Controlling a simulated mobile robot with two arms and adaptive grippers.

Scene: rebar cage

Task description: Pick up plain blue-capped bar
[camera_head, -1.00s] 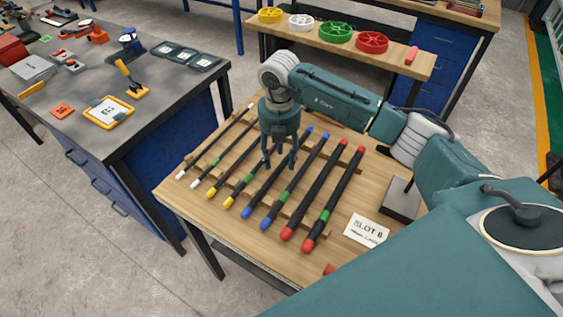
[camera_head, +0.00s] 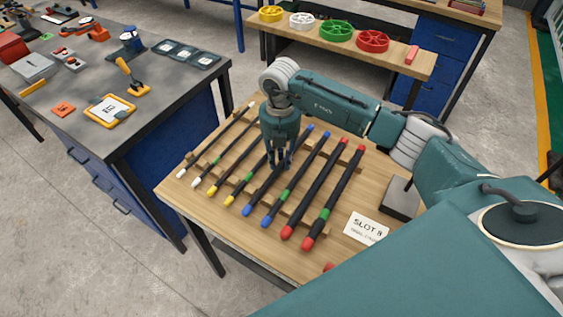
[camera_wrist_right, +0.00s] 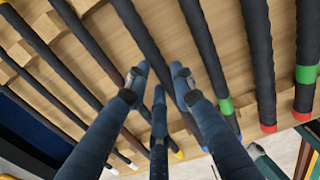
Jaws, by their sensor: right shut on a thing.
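The plain blue-capped bar (camera_head: 259,193) is dark, with blue ends and no green band. It lies on the wooden table among the other bars. My right gripper (camera_head: 281,163) points down over its middle, with the fingers shut on it. In the right wrist view the bar (camera_wrist_right: 143,36) runs between the fingertips (camera_wrist_right: 158,76), and the fingers hide part of it. The green-banded blue-capped bar (camera_head: 291,184) lies just to its right, apart from it. My left gripper is out of view.
Yellow-capped bars (camera_head: 219,180) and thinner white-capped bars lie to the left. Red-capped bars (camera_head: 318,185) lie to the right, near a SLOT 8 card (camera_head: 366,229) and a dark block (camera_head: 400,200). A grey workbench (camera_head: 75,85) stands left across a gap.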

